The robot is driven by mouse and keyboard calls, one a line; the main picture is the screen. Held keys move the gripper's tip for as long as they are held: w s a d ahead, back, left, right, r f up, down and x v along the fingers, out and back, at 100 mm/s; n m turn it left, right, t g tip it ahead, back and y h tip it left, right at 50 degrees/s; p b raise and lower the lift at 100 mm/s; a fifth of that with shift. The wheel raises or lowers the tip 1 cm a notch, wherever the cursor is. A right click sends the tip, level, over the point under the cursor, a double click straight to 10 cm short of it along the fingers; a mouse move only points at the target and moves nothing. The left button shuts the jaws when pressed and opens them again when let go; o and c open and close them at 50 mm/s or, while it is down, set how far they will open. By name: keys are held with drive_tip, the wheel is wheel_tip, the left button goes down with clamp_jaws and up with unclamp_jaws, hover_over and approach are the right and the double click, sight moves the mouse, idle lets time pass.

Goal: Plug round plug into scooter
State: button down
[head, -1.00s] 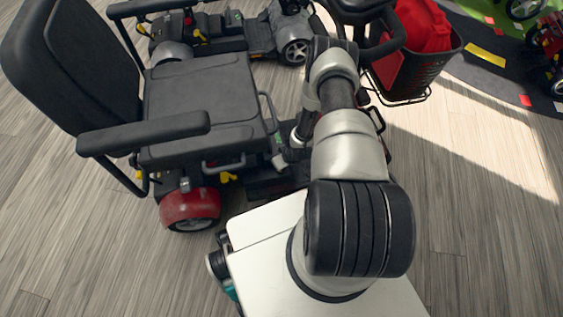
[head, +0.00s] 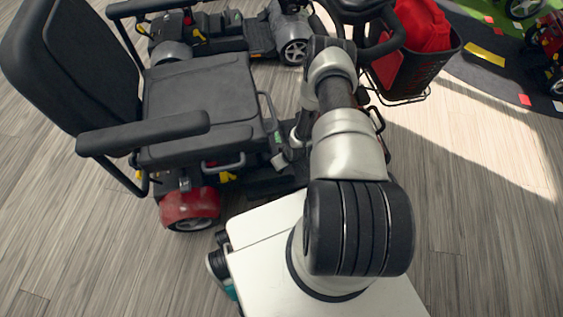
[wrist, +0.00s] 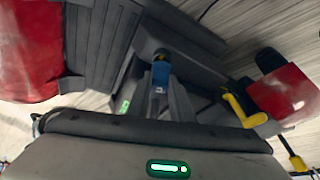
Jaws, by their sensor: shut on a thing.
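The near scooter has a black padded seat (head: 205,95), a red rear fender (head: 190,205) and a front basket (head: 425,70). In the wrist view, my gripper (wrist: 161,88) is shut on a small plug (wrist: 160,72) with a blue body and a dark end. The plug points away from the camera toward dark scooter parts. I cannot tell whether it touches them, and no socket opening can be made out. In the head view, my arm hides most of the scooter's middle, and the plug cannot be made out.
In the wrist view, a red scooter part (wrist: 285,92) with a yellow lever (wrist: 238,108) is at the right, and a large red surface (wrist: 28,50) is at the left. Another scooter (head: 235,35) stands behind. Wooden floor (head: 490,190) is clear at the right.

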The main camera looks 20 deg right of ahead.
drive_tip(key=shift+f, duration=0.95)
drive_tip(key=c, duration=1.5)
unclamp_jaws()
drive_tip(key=p+v, duration=0.5)
drive_tip(key=v, duration=1.2)
drive_tip(key=shift+r+p, duration=0.25)
drive_tip(key=shift+p, duration=0.15)
